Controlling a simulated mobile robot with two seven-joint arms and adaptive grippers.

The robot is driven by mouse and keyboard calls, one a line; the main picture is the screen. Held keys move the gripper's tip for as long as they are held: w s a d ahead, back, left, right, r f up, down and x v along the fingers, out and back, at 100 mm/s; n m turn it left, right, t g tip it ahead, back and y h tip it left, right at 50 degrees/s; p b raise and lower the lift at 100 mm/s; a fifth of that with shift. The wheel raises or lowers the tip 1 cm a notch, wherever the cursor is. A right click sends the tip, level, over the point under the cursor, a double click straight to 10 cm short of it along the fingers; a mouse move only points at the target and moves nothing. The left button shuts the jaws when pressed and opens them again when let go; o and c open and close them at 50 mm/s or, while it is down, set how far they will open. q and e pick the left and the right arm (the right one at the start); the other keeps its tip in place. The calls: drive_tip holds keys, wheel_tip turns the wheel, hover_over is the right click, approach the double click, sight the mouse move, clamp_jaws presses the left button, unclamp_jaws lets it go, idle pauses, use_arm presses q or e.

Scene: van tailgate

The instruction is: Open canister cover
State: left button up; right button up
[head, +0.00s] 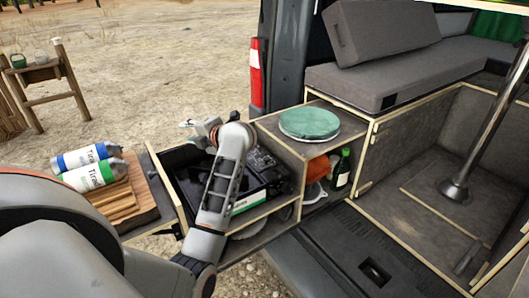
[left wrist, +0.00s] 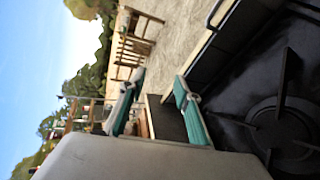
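A black gas stove (head: 262,172) sits in the pulled-out drawer. Its burner and pan support fill the right of the left wrist view (left wrist: 280,125). My left arm hides part of the stove, and I cannot make out the canister cover clearly. Two gas canisters, one with a blue label (head: 85,157) and one with a green label (head: 94,175), lie on a wooden board left of the drawer. My left gripper (head: 192,130) is above the drawer's far left part. In the left wrist view its teal-padded fingers (left wrist: 160,88) are apart with nothing between them. My right gripper is out of view.
The drawer's wooden rim (head: 165,188) stands around the stove. A cabinet with a round green item (head: 310,123) on top and a bottle (head: 341,170) inside is to the right. A wooden stool (head: 45,82) stands far left on open sandy ground.

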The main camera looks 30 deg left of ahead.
use_arm(q)
drive_tip(key=w+d+f+h, duration=0.5)
drive_tip(key=d+h, duration=0.1)
drive_tip(key=t+h, duration=0.2)
drive_tip(key=h, duration=0.6)
approach(266, 158)
drive_tip(key=b+x, duration=0.1)
drive_tip(key=x, duration=0.5)
drive_tip(key=shift+f, duration=0.35)
drive_tip(key=shift+w+f, duration=0.25)
drive_tip(key=shift+f, duration=0.25)
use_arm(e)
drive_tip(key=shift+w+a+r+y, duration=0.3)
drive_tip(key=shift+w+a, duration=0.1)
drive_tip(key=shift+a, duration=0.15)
use_arm(q)
clamp_jaws()
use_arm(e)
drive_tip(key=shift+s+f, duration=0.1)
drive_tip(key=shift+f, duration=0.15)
